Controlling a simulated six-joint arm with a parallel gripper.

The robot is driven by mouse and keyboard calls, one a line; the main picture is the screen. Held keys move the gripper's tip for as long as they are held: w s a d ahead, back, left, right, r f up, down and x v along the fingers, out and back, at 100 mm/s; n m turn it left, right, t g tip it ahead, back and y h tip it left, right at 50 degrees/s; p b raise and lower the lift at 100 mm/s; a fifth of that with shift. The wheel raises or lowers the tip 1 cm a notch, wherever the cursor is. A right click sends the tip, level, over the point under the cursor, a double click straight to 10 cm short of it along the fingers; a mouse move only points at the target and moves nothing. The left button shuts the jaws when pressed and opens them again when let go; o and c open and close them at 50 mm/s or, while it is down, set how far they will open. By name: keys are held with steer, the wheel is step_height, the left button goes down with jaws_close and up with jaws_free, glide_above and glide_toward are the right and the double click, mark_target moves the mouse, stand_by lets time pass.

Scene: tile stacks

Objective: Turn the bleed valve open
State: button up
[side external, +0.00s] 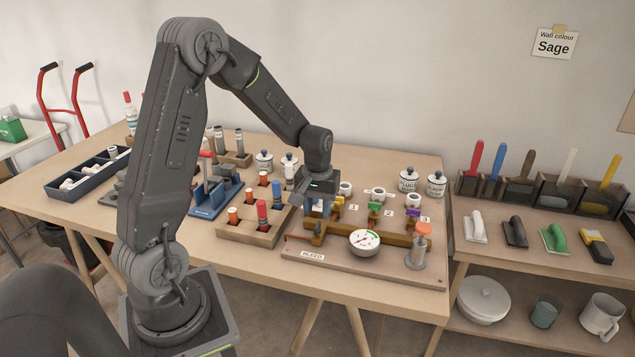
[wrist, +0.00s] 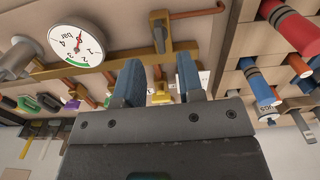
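My gripper (side external: 318,208) hangs over the left end of the brass manifold (side external: 385,236), near the BLEED label (side external: 312,256). In the wrist view, my gripper (wrist: 159,76) has its two blue fingers apart with nothing held between them. The bleed valve (wrist: 159,34), with a brass lever, shows beyond the fingertips, apart from them. A copper pipe (wrist: 205,11) runs off to its right. In the side view my fingers partly cover this end. The white pressure gauge (wrist: 77,46) has a red needle and a green band; it also shows in the side view (side external: 365,242).
Yellow, green (side external: 375,208) and purple (side external: 412,212) valve handles line the manifold's back. An orange-topped post (side external: 420,245) stands at the board's right end. Lidded jars (side external: 408,182) are behind.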

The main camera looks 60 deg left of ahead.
mark_target(318, 225)
step_height(318, 225, up, 9)
steer(key=shift+f, duration=0.15)
steer(key=s+d+r+m+t, duration=0.2)
steer(key=s+d+r+m, duration=0.2)
steer(key=s+d, duration=0.4)
steer(key=s+d+r+m+t, duration=0.3)
steer(key=s+d+r+m, duration=0.2)
steer(key=s+d, duration=0.2)
steer(key=d, duration=0.2)
steer(key=shift+s+d+r+t, duration=0.25)
steer(key=shift+s+d+t, duration=0.05)
steer(key=shift+s, duration=0.1)
